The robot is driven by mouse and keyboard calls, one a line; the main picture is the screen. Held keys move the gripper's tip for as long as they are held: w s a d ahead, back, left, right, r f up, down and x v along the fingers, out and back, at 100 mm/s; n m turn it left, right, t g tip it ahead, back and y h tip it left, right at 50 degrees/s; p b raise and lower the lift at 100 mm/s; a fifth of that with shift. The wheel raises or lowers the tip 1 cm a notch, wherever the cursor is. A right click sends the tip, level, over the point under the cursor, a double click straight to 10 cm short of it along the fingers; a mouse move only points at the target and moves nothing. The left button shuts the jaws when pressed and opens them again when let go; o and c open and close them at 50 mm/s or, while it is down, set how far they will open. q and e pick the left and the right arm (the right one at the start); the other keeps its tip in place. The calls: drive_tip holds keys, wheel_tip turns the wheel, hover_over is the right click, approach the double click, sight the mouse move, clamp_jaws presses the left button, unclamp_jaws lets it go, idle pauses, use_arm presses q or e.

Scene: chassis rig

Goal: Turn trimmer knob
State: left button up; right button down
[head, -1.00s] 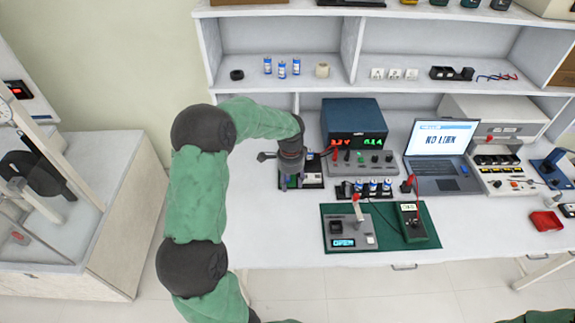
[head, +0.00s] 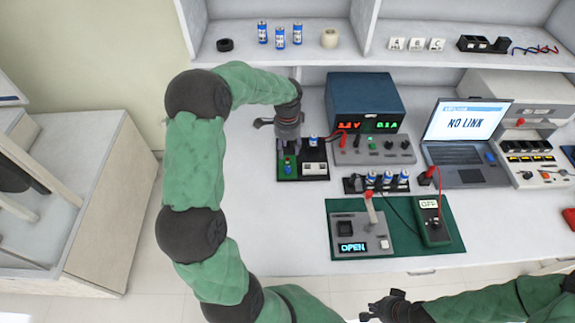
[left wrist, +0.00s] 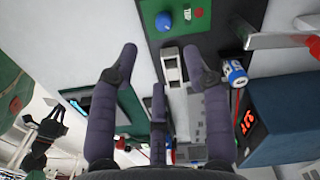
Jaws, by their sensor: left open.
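A blue round knob (head: 288,168), which looks like the trimmer knob, sits on a small green board (head: 290,174) at the left of a black base plate (head: 303,178). In the left wrist view the blue knob (left wrist: 163,22) is near the top edge, with the green board (left wrist: 203,20) beside it. My left gripper (head: 288,148) is above the knob's end of the plate, pointing down. Its fingers are spread and empty in the left wrist view (left wrist: 160,55), apart from the knob. My right gripper (head: 380,306) is at the bottom edge, small and dark.
A blue power supply (head: 360,98) and a grey control box (head: 372,150) stand right of the plate. A blue-and-white cell (head: 313,143) is close to my left gripper. A green mat (head: 450,246) with testers lies in front. The bench left of the plate is clear.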

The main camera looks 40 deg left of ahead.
sight(288, 168)
use_arm(q)
drive_tip(key=f+b, duration=0.2)
drive_tip(key=f, duration=0.4)
drive_tip(key=f+b, duration=0.1)
drive_tip(key=f, duration=0.4)
drive_tip(key=shift+w+a+f+b, duration=0.15)
drive_tip(key=shift+w+f+b, duration=0.05)
drive_tip(key=shift+f+b, duration=0.2)
drive_tip(key=shift+c, duration=0.3)
clamp_jaws()
